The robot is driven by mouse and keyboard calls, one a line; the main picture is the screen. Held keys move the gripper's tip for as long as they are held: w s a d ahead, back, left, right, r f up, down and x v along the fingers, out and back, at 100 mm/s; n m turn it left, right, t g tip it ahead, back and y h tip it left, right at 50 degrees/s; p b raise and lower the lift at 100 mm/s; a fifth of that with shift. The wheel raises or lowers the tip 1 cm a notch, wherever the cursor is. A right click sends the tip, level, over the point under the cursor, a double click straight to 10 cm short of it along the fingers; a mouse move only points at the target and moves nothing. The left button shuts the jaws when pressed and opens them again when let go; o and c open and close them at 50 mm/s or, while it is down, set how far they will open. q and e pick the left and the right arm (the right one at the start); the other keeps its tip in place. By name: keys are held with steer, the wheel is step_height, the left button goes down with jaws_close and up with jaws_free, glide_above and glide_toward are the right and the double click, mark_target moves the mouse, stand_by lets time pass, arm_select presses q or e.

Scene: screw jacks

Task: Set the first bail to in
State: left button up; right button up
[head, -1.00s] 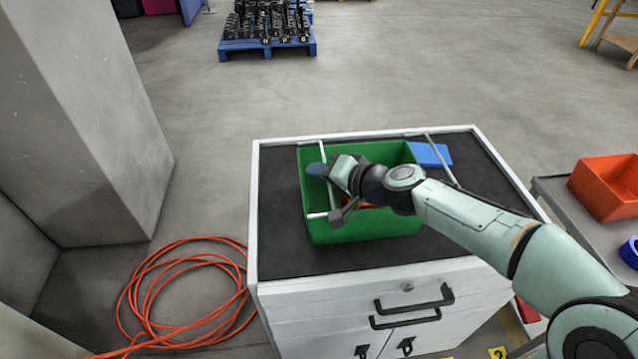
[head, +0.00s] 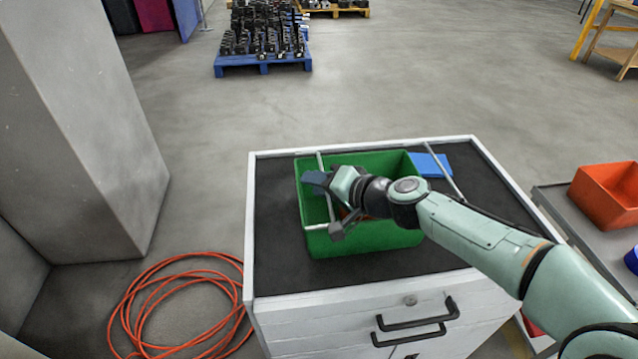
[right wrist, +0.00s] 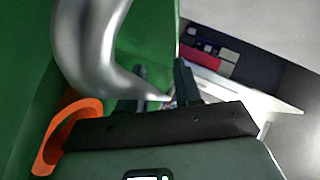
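A green crate (head: 395,239) stands on the dark top of a white cabinet. A thin grey metal bail (head: 329,206) lies along the crate's left side, its bar over the opening. A second bail (head: 446,175) sits outside the crate's right side. My right gripper (head: 328,203) is at the left bail, over the left part of the crate; its fingertips are hidden in the head view. In the right wrist view a shiny bent bar (right wrist: 90,50) runs towards two dark fingers (right wrist: 163,88); I cannot tell whether they grip it. My left gripper is not in view.
An orange item (right wrist: 65,130) is inside the crate, mostly hidden by my arm. A blue flat object (head: 430,165) lies on the cabinet's back right. An orange bin (head: 605,190) stands on a grey cart at right. An orange hose (head: 175,305) is coiled on the floor.

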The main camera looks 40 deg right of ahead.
steer(key=shift+r, duration=0.15)
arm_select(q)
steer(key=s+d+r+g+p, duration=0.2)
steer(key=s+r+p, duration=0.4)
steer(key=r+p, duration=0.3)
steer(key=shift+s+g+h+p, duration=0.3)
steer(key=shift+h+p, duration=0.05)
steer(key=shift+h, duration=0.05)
arm_select(e)
step_height(320, 180, up, 20)
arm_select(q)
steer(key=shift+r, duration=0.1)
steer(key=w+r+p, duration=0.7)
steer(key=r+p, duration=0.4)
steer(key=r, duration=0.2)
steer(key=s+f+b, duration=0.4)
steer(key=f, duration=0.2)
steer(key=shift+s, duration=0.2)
arm_select(e)
step_height(320, 180, down, 12)
steer(key=a+n+g+h, duration=0.2)
steer(key=n+g, duration=0.2)
steer(key=g, duration=0.9)
steer(key=shift+w+a+n, duration=0.25)
steer(key=shift+w+n, duration=0.15)
steer(key=shift+w, duration=0.05)
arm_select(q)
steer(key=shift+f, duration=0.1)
